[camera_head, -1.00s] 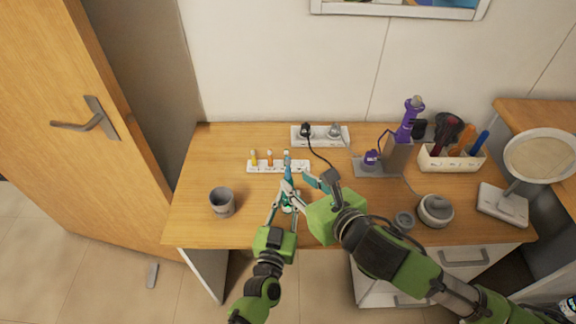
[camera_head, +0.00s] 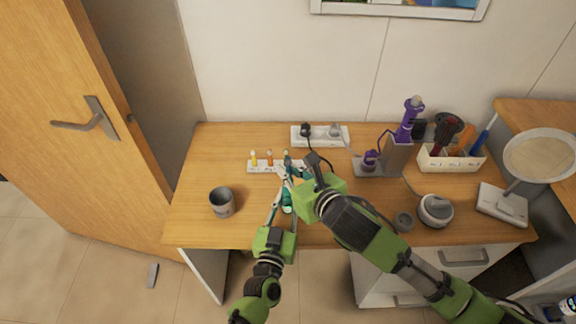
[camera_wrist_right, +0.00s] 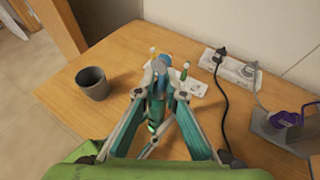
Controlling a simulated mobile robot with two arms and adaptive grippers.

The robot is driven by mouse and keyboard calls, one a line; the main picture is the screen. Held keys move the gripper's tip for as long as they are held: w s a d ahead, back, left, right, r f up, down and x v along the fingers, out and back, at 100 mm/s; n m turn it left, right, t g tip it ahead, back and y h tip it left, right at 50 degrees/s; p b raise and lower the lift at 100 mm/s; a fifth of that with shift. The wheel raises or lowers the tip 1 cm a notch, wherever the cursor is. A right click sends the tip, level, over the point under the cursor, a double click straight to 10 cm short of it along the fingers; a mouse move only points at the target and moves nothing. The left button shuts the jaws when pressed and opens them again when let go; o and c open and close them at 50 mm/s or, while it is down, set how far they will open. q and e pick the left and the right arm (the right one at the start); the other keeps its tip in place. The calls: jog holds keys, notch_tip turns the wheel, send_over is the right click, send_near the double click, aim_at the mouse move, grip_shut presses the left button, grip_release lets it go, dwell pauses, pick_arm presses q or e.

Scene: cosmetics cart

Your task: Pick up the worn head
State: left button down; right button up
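A teal toothbrush handle (camera_head: 287,201) stands upright in my left gripper (camera_head: 284,196), which is shut around it above the table. In the right wrist view a blue brush head (camera_wrist_right: 160,80), taken as the worn head, tops the teal handle (camera_wrist_right: 155,112). My right gripper (camera_head: 288,173) has come in from the right at the head. In the wrist view its narrowed fingertips (camera_wrist_right: 160,92) close on the blue head from both sides. Its fingers hide most of the head in the head view.
A white holder (camera_head: 262,168) with yellow, orange and green-topped heads stands just behind the grippers. A grey cup (camera_head: 222,202) is to the left. A power strip (camera_head: 320,135), a purple device on a grey stand (camera_head: 378,165) and a white organizer (camera_head: 450,163) stand behind and right.

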jog(key=shift+c, duration=0.2)
notch_tip(320, 180, up, 10)
jog(key=shift+r, duration=0.1)
dwell(0.4)
pick_arm(q)
jog(key=c, duration=1.7)
grip_release()
